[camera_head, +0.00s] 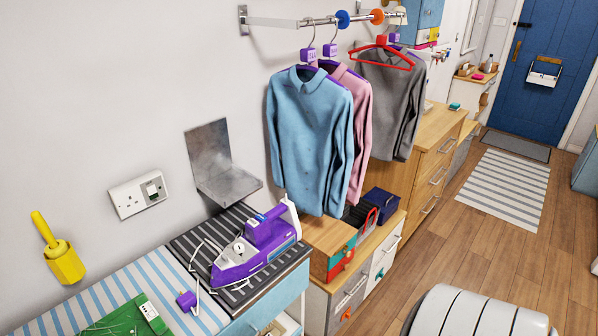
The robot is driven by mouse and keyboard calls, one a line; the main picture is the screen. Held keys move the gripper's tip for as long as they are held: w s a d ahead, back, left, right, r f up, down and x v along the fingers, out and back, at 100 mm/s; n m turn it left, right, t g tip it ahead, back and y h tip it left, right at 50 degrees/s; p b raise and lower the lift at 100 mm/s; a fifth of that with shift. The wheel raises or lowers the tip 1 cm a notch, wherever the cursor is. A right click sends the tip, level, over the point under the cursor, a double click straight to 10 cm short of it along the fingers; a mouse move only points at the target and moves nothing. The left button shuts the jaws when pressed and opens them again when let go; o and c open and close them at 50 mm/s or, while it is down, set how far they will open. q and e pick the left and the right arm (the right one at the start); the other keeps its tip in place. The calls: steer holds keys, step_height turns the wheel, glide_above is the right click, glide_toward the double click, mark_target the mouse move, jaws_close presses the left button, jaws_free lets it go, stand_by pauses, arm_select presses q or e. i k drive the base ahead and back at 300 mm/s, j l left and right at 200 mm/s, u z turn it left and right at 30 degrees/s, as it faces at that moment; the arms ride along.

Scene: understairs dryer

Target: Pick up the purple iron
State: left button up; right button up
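The purple iron (256,249) rests on a dark striped mat (188,243) at the right end of the counter on the left. It has a white-grey soleplate side and its pointed end faces lower left. A pale cord runs beside it to a purple plug (187,300) lying on the blue-striped cover. Nothing holds the iron. Neither of my grippers shows in the head view.
A metal bracket (222,166) is fixed to the wall behind the iron. A green board (125,318) lies at the counter's front left. Shirts (310,140) hang from a wall rail beyond the counter. Wooden floor (440,245) is open to the right.

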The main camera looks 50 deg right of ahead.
mark_target(264, 244)
steer(key=z, duration=1.25)
